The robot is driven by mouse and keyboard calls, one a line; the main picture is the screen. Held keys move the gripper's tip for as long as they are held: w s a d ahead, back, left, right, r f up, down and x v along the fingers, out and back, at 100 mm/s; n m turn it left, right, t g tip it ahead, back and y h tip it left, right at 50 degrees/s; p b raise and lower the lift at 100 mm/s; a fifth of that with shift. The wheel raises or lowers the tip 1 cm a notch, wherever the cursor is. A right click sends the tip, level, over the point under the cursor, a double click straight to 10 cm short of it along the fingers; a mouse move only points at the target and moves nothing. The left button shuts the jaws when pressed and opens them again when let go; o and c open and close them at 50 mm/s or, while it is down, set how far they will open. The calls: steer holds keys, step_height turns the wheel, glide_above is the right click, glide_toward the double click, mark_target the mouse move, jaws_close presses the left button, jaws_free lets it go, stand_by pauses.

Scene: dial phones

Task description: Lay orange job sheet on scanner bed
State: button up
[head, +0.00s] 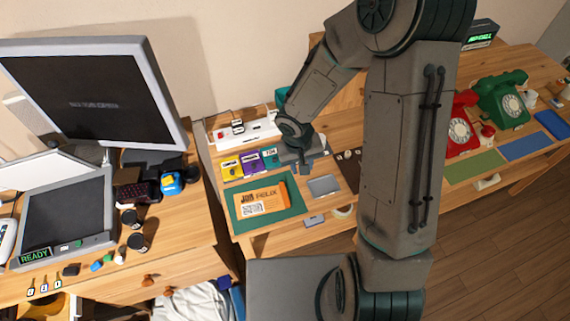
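The orange job sheet (262,206), with dark lettering and a white code patch, lies flat on a green mat (292,184) on the middle wooden table. The scanner bed (66,216) is a dark glass panel in a grey frame on the left desk, with a pale raised lid (48,166) behind it.
A monitor (95,90) stands behind the scanner. Dark cups (137,242) and small items sit right of and in front of it. Coloured cassettes (231,168) and a power strip (247,132) lie behind the sheet. Red (460,133) and green (502,101) phones stand at right.

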steer(key=y+p, duration=0.1)
steer(key=p, duration=0.1)
glide_toward(285, 193)
steer(key=shift+w+g, duration=0.35)
steer(key=shift+g, duration=0.05)
step_height(285, 193, down, 9)
steer(key=b, duration=0.9)
steer(key=shift+d, duration=0.1)
steer(key=shift+r, duration=0.1)
jaws_close()
steer(key=shift+r+p, duration=2.05)
steer(key=shift+r, duration=0.45)
